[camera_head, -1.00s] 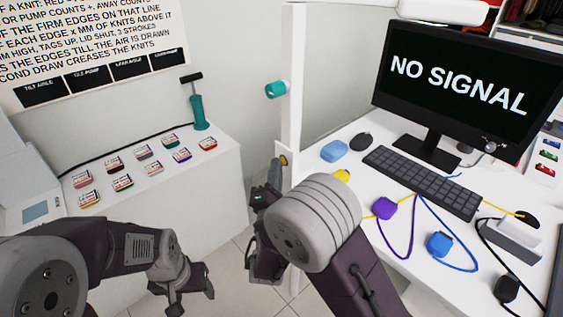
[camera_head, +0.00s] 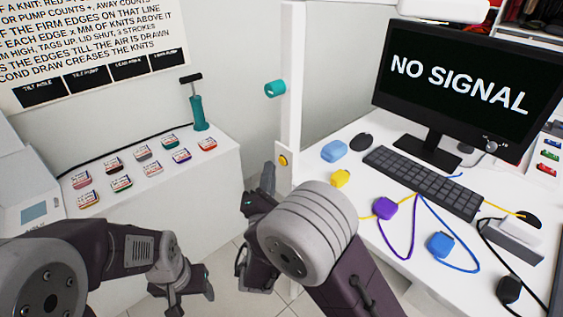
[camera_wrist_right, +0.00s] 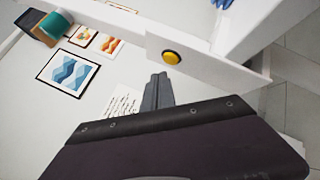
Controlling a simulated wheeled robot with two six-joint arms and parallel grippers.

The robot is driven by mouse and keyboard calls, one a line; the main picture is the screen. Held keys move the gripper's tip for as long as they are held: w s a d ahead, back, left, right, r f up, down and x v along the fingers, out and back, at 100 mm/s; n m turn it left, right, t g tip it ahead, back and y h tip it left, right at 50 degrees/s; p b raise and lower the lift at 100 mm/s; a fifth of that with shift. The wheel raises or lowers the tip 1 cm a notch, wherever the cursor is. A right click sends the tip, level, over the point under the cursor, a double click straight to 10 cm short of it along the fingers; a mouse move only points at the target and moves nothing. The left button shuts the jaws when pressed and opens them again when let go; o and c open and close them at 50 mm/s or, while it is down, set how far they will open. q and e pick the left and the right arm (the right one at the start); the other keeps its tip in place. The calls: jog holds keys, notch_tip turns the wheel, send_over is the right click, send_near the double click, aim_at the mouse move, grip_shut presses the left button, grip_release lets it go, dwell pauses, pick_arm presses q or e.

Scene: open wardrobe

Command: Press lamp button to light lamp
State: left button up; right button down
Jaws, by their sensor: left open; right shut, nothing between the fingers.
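The yellow round button (camera_head: 283,160) sits on a white plate on the white post. It also shows in the right wrist view (camera_wrist_right: 172,57). My right gripper (camera_head: 268,176) is shut and empty, just left of and slightly below the button in the head view. In the right wrist view its closed fingertips (camera_wrist_right: 158,77) are below and slightly left of the button, with a visible gap. My left gripper (camera_head: 188,295) is open and empty, low in front of the white cabinet. A white bar (camera_head: 445,10) at the top edge may be the lamp; I cannot tell whether it is lit.
A teal cylinder (camera_head: 275,89) sticks out from the post (camera_head: 291,60) above the button. The desk at right holds a monitor (camera_head: 455,85), keyboard (camera_head: 422,182) and several corded coloured blocks. The cabinet (camera_head: 222,165) at left holds several small tins and a teal pump (camera_head: 198,112).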

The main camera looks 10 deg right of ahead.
jog(key=s+a, duration=0.2)
jog(key=a, duration=0.1)
jog(key=shift+s+a+b, duration=0.3)
dwell(0.6)
